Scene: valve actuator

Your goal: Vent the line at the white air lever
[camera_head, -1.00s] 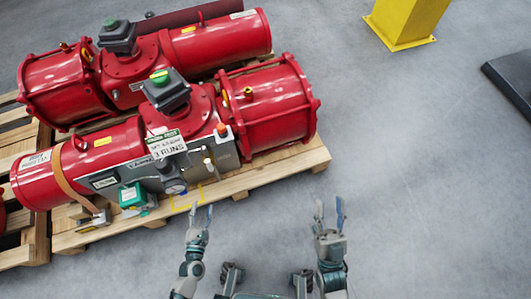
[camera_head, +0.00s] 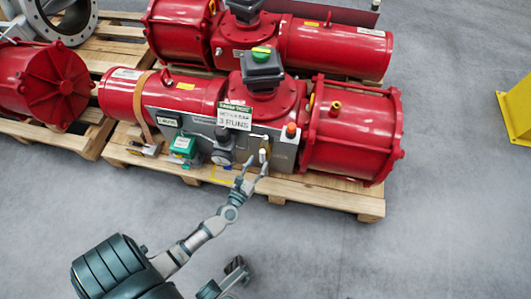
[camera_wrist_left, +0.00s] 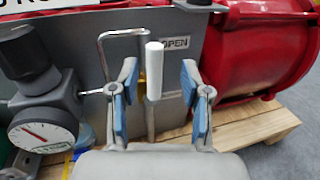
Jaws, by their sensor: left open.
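The white air lever (camera_wrist_left: 154,71) stands upright on the grey panel (camera_wrist_left: 205,30) of the front red actuator, below a label reading OPEN (camera_wrist_left: 174,43). In the head view the lever (camera_head: 263,152) is small, right of the pressure gauge (camera_head: 222,156). My left gripper (camera_head: 252,169) is in front of the panel. In the left wrist view its blue-padded fingers (camera_wrist_left: 156,95) are open, one on each side of the lever, with gaps visible; whether they reach its depth is hard to tell.
The red actuator (camera_head: 352,130) rests on a wooden pallet (camera_head: 330,195). The gauge (camera_wrist_left: 42,135) and a bent metal tube (camera_wrist_left: 118,34) sit left of the lever. A green box (camera_head: 182,146) is further left. Open floor lies in front, and a yellow post (camera_head: 520,108) stands right.

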